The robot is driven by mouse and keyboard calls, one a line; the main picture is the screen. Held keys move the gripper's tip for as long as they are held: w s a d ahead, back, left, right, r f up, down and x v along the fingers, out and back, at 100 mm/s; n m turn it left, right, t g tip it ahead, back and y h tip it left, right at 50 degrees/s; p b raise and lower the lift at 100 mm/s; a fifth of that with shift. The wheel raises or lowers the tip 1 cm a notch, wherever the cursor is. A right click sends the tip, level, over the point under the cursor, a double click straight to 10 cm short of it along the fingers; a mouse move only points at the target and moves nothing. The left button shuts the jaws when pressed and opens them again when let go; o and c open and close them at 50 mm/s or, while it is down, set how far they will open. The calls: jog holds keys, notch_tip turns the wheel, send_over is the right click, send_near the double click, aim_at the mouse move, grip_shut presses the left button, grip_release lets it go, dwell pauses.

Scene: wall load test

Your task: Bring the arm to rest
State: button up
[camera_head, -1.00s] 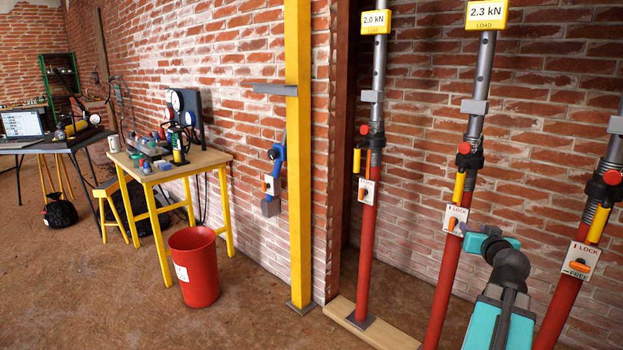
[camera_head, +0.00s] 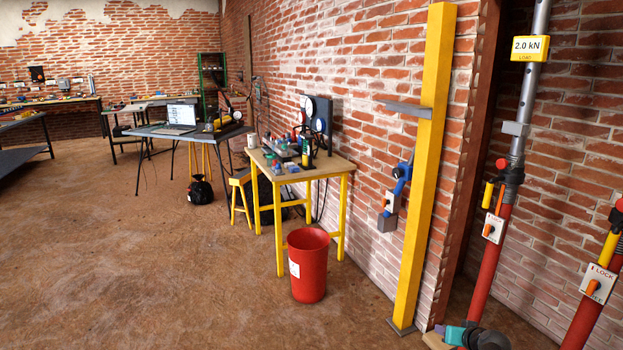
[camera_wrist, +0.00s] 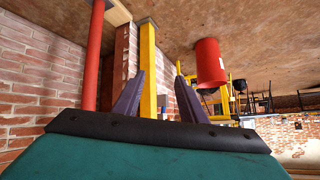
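My arm (camera_head: 475,338) shows only as a teal and black part at the bottom right edge of the head view. My gripper (camera_wrist: 160,78) shows in the wrist view as two dark purple fingers standing apart, with nothing between them but background. The wrist view is upside down, with the floor at the top. A yellow post (camera_wrist: 148,70) stands behind the gap between the fingers. I see no contact between the fingers and anything.
Red props (camera_head: 490,260) stand by the brick wall at right, one with a 2.0 kN display (camera_head: 537,48). The yellow post (camera_head: 425,170) stands left of them. A red bin (camera_head: 307,270) stands before a yellow-legged table (camera_head: 335,166). The floor (camera_head: 150,260) at left is open.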

jog(key=s+a+f+n+g+y+p, duration=0.15)
jog(key=s+a+f, duration=0.35)
jog(key=a, duration=0.5)
jog(key=s+a+f+n+g+y+p, duration=0.1)
jog(key=s+a+f+g+p, duration=0.2)
jog(key=a+f, duration=0.55)
jog(key=s+a+f+n+g+y+p, duration=0.1)
jog(key=s+a+f+n+g+p, duration=0.25)
jog(key=a, duration=0.75)
jog(key=s+a+f+g, duration=0.2)
jog(key=s+a+f, duration=0.15)
jog(key=s, duration=0.45)
jog(key=s+a+f+g, duration=0.2)
jog(key=s+a+f, duration=0.15)
jog(key=s, duration=0.55)
jog(key=s+d+m+g+h, duration=0.2)
jog(key=s+d+g, duration=0.1)
jog(key=s, duration=0.5)
jog(key=shift+s+d+m+g+h+p, duration=0.35)
jog(key=shift+d+m+p, duration=0.1)
jog(key=shift+d, duration=0.4)
jog(key=shift+f, duration=0.1)
jog(key=shift+c, duration=0.9)
